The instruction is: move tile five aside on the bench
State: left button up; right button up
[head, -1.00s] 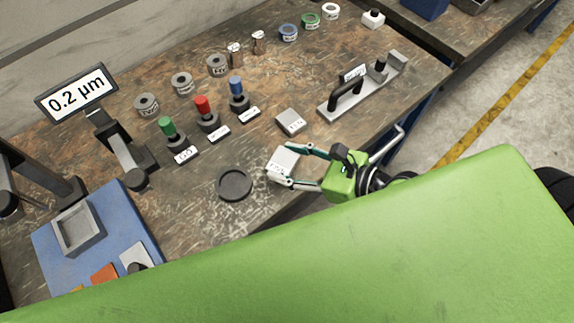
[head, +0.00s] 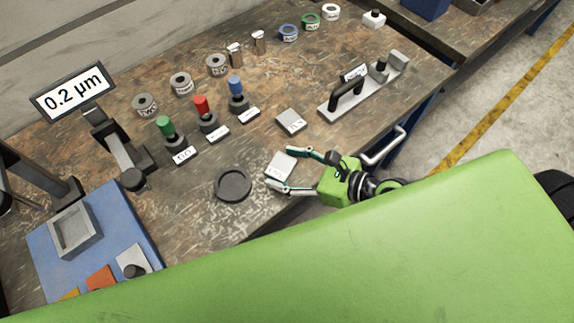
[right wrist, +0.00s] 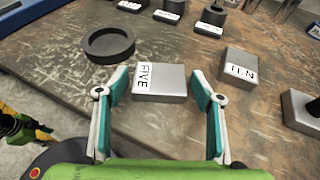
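Tile five (right wrist: 162,83) is a flat grey metal block with a white FIVE label on its left side in the right wrist view. It lies on the bench (right wrist: 155,50) near its front edge, and shows in the head view as a pale square (head: 281,162). My right gripper (right wrist: 160,85) has its fingers spread on either side of the tile, with a narrow gap at each side. The gripper also shows in the head view (head: 279,168).
Tile ten (right wrist: 239,68) lies just right of the right finger. A dark round dish (head: 233,184) stands to the left of tile five. Coloured-knob pieces (head: 202,108) stand behind. A fixture with a black handle (head: 347,90) stands farther right. The bench's front edge is close.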

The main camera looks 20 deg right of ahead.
jog(key=shift+r, duration=0.15)
jog(key=b+v, duration=0.4)
jog(key=v, duration=0.8)
dwell(0.3)
